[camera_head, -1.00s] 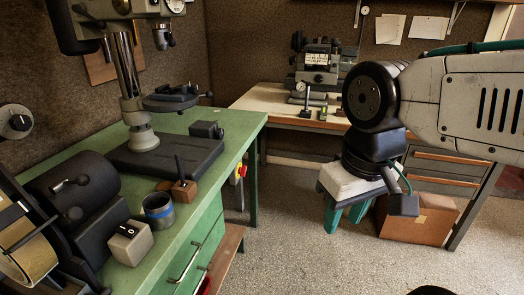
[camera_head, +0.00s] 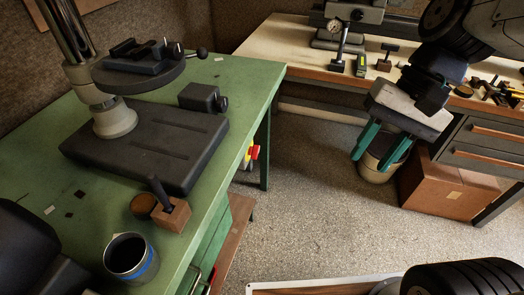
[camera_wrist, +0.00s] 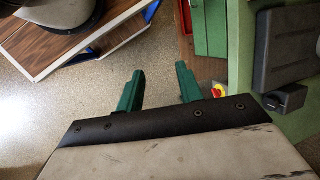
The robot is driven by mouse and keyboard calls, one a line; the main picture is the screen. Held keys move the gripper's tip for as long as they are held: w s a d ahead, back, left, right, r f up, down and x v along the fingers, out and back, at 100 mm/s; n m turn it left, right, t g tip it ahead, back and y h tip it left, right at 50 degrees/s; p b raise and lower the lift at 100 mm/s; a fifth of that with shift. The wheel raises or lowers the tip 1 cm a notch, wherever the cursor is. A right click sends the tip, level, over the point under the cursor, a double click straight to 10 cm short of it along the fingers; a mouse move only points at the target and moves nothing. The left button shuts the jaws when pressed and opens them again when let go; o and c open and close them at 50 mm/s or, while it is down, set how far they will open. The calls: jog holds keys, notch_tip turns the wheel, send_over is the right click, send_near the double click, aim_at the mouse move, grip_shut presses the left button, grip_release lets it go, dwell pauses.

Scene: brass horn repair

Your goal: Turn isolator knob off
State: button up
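A small red knob with a yellow plate (camera_head: 253,152) is on the right side of the green workbench, below its top. It also shows in the wrist view as a red and yellow spot (camera_wrist: 218,91), just right of my fingers, partly hidden by the gripper body. Its turned position is too small to read. My gripper (camera_head: 371,162) has two teal fingers pointing down, apart and empty, over the floor right of the bench. In the wrist view the gripper (camera_wrist: 160,70) also shows a clear gap between its fingers.
The green workbench (camera_head: 75,185) carries a drill stand base (camera_head: 150,145), a wooden block with a dark handle (camera_head: 171,213) and a blue-banded cup (camera_head: 131,257). A bucket (camera_head: 374,174) and cardboard box (camera_head: 447,190) stand behind my gripper. Floor between bench and gripper is clear.

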jog(key=w+a+f+m+g+y, duration=0.1)
jog(key=w+a+f+m+y, duration=0.45)
jog(key=w, duration=0.25)
jog(key=w+a+f+m+g+y, duration=0.1)
jog(key=w+a+f+m+y, duration=0.45)
jog(key=w, duration=0.25)
jog(key=w+a+f+m+t+y, duration=0.1)
jog(key=w+f+m+t+y, duration=0.1)
jog(key=w+f+m+t, duration=0.4)
jog(key=m+t, duration=0.4)
jog(key=m, duration=0.7)
send_near(254, 152)
jog(key=x, duration=0.8)
jog(key=shift+w+f, duration=0.2)
jog(key=shift+f, duration=0.15)
jog(key=shift+d, duration=0.1)
grip_shut()
